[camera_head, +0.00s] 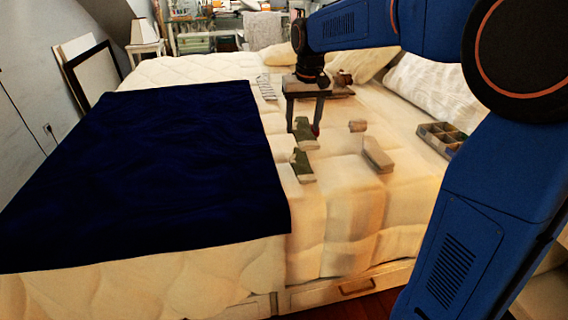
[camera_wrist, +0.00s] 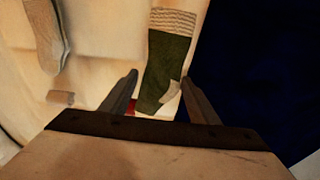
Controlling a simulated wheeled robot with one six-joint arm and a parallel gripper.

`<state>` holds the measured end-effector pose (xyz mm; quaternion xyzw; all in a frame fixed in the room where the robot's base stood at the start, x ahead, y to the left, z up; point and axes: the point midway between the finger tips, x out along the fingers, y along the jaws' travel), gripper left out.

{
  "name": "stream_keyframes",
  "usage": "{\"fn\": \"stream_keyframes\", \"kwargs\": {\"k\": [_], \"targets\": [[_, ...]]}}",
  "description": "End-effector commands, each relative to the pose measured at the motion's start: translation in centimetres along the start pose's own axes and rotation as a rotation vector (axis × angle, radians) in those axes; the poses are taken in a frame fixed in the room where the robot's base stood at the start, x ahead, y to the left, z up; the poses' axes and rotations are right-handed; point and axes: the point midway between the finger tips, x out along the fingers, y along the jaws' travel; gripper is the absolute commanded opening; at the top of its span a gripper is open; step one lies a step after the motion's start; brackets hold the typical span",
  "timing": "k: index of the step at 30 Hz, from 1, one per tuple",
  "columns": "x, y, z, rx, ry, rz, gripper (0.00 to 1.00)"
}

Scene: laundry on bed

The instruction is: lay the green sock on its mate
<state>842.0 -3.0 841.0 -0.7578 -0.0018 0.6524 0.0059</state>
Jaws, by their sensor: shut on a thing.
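Two green socks with pale cuffs show on the cream bedding in the head view. The farther green sock (camera_head: 302,127) is at my gripper (camera_head: 304,131), and the nearer green sock (camera_head: 300,162) lies just in front of it, towards me. In the wrist view, a green sock (camera_wrist: 167,62) has its pale ribbed cuff at the top and a pale patch low on its right side. My gripper (camera_wrist: 160,78) points down, with its fingers on either side of this sock's foot. It is shut on the sock. Whether the sock is lifted cannot be told.
A pale sock (camera_head: 378,154) lies to the right, with a small pale item (camera_head: 357,126) behind it. A divided box (camera_head: 442,138) stands at the right. A navy blanket (camera_head: 150,165) covers the bed's left. A small red thing (camera_wrist: 131,105) shows near one finger.

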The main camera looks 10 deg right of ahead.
Motion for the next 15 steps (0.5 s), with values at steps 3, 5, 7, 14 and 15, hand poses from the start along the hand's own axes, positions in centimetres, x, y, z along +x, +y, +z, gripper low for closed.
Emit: {"fn": "stream_keyframes", "kwargs": {"k": [3, 5, 7, 14, 15], "targets": [[1.6, 0.0, 0.3, 0.002, -0.004, 0.001, 0.34], [2.7, 0.1, 0.5, 0.001, -0.004, 0.001, 0.34], [3.9, 0.1, 0.7, 0.001, -0.003, 0.001, 0.34], [6.0, 0.1, 0.9, 0.001, -0.001, 0.0, 0.34], [6.2, 0.1, 0.9, 0.001, -0.001, 0.0, 0.34]]}}
